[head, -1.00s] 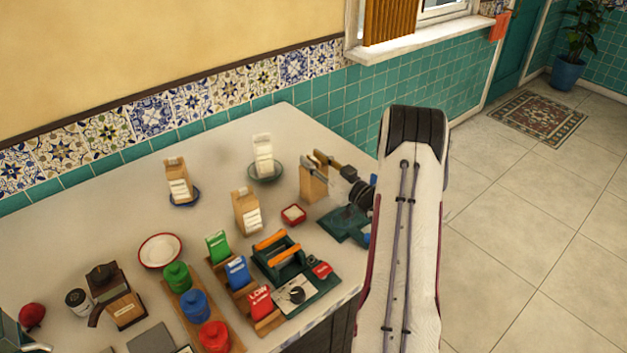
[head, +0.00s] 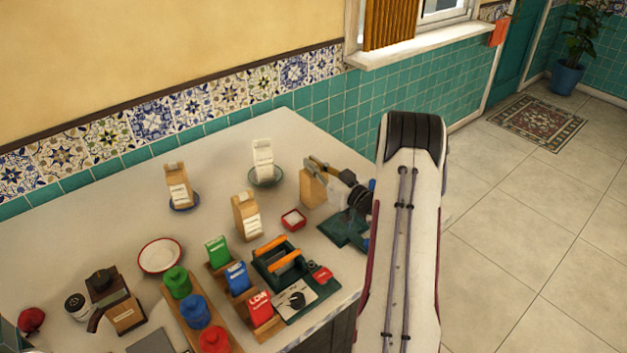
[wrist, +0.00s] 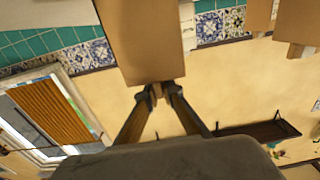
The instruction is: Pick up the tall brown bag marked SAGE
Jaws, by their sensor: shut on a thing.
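A tall brown paper bag (head: 312,190) is at the right part of the counter in the head view. My gripper (head: 318,165) is shut on its top edge. In the wrist view the bag (wrist: 145,40) fills the upper middle, with the fingers (wrist: 158,92) pinching its narrow end. No lettering shows on the faces of this bag that I see, so I cannot read SAGE. I cannot tell whether its base touches the counter.
A brown bag (head: 178,187) on a blue saucer, another brown bag (head: 246,216) and a white bag (head: 263,158) on a green saucer stand left of it. A small red dish (head: 293,219) and a green toolbox-like holder (head: 278,262) are nearby. The back counter is fairly clear.

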